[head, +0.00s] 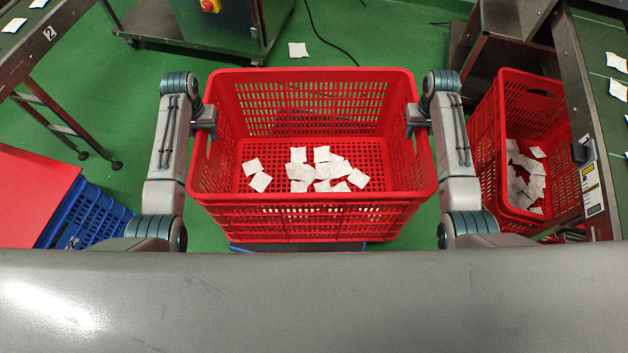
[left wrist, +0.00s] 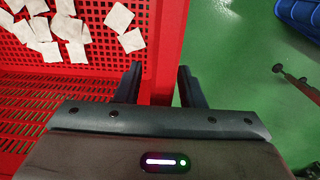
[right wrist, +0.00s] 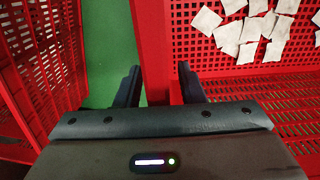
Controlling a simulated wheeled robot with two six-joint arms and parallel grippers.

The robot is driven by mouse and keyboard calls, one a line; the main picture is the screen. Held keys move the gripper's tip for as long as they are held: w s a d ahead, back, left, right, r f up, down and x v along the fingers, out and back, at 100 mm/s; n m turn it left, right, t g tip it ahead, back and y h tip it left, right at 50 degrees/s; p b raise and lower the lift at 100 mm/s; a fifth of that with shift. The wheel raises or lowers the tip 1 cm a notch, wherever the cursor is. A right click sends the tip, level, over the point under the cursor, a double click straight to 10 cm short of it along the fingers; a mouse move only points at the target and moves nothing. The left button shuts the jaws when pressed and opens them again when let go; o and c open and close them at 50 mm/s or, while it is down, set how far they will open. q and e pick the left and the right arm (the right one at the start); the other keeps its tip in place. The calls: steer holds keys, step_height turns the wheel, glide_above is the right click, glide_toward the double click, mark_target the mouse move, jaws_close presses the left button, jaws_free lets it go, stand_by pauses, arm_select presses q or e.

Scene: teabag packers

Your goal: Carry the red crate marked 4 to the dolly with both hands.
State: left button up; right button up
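The red crate (head: 310,210) stands upright in front of me, with a pile of white teabags (head: 315,172) inside. No number 4 shows on the sides I see. My left gripper (left wrist: 160,75) straddles the crate's left wall, one finger inside and one outside. My right gripper (right wrist: 160,75) straddles the right wall in the same way. Both pairs of fingers stand apart, with narrow gaps showing beside the wall.
Another red crate (head: 515,95) with teabags stands close on the right, beside a conveyor (head: 585,100). Blue crates (head: 95,215) with a red top (head: 35,195) are at left. A machine base (head: 200,40) and a cable (head: 330,40) lie beyond. Green floor (head: 395,35) is open behind.

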steer(key=shift+f, duration=0.1)
arm_select(q)
steer(key=shift+r, duration=0.35)
step_height(320, 180, up, 11)
steer(key=shift+f, duration=0.1)
steer(key=shift+r, duration=0.2)
arm_select(e)
steer(key=shift+r, duration=0.25)
step_height(320, 180, up, 12)
steer(key=shift+f, duration=0.2)
